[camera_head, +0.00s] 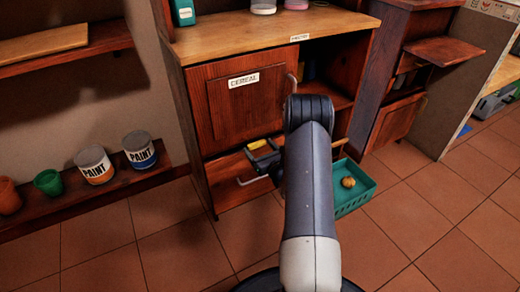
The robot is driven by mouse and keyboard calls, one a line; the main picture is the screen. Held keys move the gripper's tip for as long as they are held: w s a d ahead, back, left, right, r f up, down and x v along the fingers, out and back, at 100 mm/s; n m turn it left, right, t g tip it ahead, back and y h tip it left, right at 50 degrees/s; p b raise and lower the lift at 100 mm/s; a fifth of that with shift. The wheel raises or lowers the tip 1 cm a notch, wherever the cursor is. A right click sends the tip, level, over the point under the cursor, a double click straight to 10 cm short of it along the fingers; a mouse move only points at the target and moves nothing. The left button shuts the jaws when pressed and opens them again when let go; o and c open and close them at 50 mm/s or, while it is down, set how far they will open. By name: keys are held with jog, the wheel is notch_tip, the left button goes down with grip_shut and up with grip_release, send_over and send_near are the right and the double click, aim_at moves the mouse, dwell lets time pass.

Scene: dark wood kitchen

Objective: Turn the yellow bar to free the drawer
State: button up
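The yellow bar (257,144) shows as a short piece at the top of the drawer front, below the cereal door. The drawer (226,172) is in the lower part of the wooden cabinet and looks closed. Its pale metal handle (252,181) sticks out below the bar. My gripper (262,160) is dark and sits in front of the drawer, just below and right of the visible yellow piece. I cannot tell whether it touches the bar or whether its fingers are open. My arm hides the right part of the drawer and perhaps part of the bar.
The door labelled CEREAL (247,103) is above the drawer. An open shelf (338,95) is to its right. Paint cans (94,165) stand on a low left shelf. Tiled floor in front is clear.

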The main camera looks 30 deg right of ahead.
jog(key=shift+o, duration=0.8)
jog(key=s+p, duration=0.3)
jog(key=s, duration=0.8)
jog(key=shift+d, duration=0.15)
jog(key=shift+w, duration=0.1)
jog(key=w+b, duration=0.1)
jog(key=w, duration=0.4)
jog(key=w+b, duration=0.2)
jog(key=w, duration=0.3)
jog(key=shift+w+a, duration=0.2)
jog(key=shift+w, duration=0.25)
jog(key=shift+m, duration=0.3)
jog(key=shift+s, duration=0.1)
